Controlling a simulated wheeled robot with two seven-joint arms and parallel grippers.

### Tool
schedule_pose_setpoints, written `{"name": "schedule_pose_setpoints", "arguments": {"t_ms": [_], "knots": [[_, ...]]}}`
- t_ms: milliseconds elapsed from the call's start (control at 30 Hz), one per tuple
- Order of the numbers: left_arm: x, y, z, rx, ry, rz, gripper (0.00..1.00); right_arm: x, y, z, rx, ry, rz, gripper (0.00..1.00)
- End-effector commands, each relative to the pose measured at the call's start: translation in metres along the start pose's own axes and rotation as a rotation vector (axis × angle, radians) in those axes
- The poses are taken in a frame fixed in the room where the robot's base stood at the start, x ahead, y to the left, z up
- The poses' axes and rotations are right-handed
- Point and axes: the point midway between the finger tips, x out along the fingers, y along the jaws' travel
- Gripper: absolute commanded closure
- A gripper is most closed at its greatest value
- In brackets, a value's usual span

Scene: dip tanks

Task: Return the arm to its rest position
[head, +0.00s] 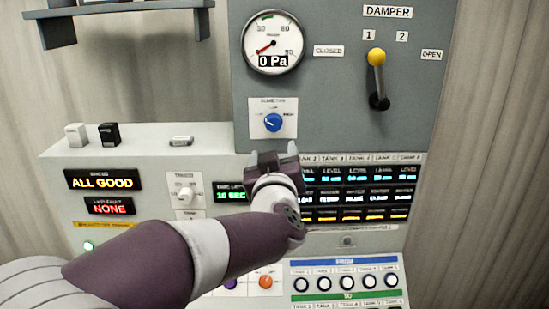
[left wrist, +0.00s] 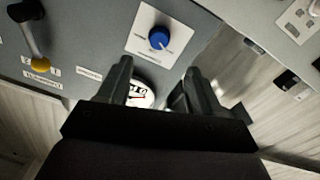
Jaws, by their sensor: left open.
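My left gripper (head: 274,158) is in front of the control panel, just below the blue knob (head: 273,122) on its white plate. In the left wrist view my left gripper (left wrist: 155,90) has its two dark fingers apart with nothing held between them. The blue knob also shows in the left wrist view (left wrist: 159,38), beyond the fingertips and apart from them. My left arm (head: 170,256) comes in from the lower left and covers part of the lower panel. My right gripper is not in view.
The damper lever (head: 377,75) with a yellow ball stands up near label 1. A round gauge (head: 273,43) reads 0 Pa. Displays (head: 360,190) lie right of my gripper, with a row of buttons (head: 346,283) below. A shelf (head: 120,10) is at the upper left.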

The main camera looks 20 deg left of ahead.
Motion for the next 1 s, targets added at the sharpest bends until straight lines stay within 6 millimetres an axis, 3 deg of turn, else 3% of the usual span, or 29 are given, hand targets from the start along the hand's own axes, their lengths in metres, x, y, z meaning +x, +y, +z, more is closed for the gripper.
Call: {"name": "schedule_pose_setpoints", "arguments": {"t_ms": [67, 133, 167, 267, 300, 400, 500, 600, 700, 800, 1000], "knots": [[0.000, 0.001, 0.003, -0.022, -0.012, 0.007, 0.35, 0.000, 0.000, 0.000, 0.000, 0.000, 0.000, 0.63], [-0.002, 0.014, 0.020, -0.043, -0.088, 0.070, 0.35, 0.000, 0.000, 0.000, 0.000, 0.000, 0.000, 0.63], [-0.006, 0.020, 0.035, -0.036, -0.146, 0.112, 0.35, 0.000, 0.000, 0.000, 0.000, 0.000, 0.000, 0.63], [-0.035, 0.029, 0.112, 0.041, -0.440, 0.247, 0.35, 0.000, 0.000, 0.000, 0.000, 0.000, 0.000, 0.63], [-0.054, 0.019, 0.148, 0.090, -0.586, 0.272, 0.35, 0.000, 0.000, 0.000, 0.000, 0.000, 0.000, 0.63], [-0.107, -0.027, 0.221, 0.213, -0.931, 0.260, 0.35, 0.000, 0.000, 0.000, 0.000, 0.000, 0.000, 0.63], [-0.162, -0.084, 0.263, 0.323, -1.212, 0.190, 0.35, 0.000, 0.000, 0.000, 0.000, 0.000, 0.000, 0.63], [-0.204, -0.131, 0.280, 0.408, -1.405, 0.117, 0.35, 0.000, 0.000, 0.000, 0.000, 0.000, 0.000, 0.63], [-0.227, -0.162, 0.286, 0.452, -1.499, 0.069, 0.35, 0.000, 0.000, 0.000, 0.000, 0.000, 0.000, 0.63], [-0.226, -0.174, 0.287, 0.424, -1.511, 0.028, 0.35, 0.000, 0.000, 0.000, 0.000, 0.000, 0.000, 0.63], [-0.225, -0.174, 0.286, 0.421, -1.508, 0.028, 0.35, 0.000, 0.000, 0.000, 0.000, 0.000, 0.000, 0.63]]}}
